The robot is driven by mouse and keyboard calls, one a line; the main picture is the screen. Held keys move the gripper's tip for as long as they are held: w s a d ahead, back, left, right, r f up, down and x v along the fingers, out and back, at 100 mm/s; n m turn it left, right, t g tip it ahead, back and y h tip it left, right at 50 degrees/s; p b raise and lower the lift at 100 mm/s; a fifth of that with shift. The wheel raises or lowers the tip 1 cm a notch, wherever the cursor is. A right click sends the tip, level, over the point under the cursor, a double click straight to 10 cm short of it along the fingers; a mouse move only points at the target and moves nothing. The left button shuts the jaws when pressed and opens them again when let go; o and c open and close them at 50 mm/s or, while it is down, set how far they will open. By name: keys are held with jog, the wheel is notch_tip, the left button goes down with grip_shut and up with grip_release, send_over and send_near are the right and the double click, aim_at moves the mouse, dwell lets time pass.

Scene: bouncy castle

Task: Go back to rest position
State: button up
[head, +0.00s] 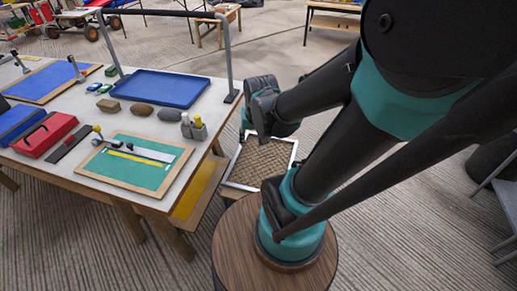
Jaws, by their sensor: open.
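My arm rises from its teal base, bends at the top right and comes back down to the left. My gripper (262,108) is at the arm's folded end, past the table's right edge and in front of a crate. It is open, and I see nothing held in it. Its fingertips are hard to make out against the dark wrist parts.
A work table (215,128) on the left holds a blue tray (165,88), a green board (125,170), a red toolbox (45,136) and several small blocks. A metal frame (228,60) stands over its back. A woven-bottomed crate (262,163) stands right of it. A chair (500,190) is at far right.

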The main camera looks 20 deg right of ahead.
jog(key=s+n, duration=0.1)
jog(key=s+d+f, duration=0.1)
jog(key=s+f+n, duration=0.1)
jog(key=shift+d+n, duration=0.25)
jog(key=shift+n, duration=0.05)
dwell(1.0)
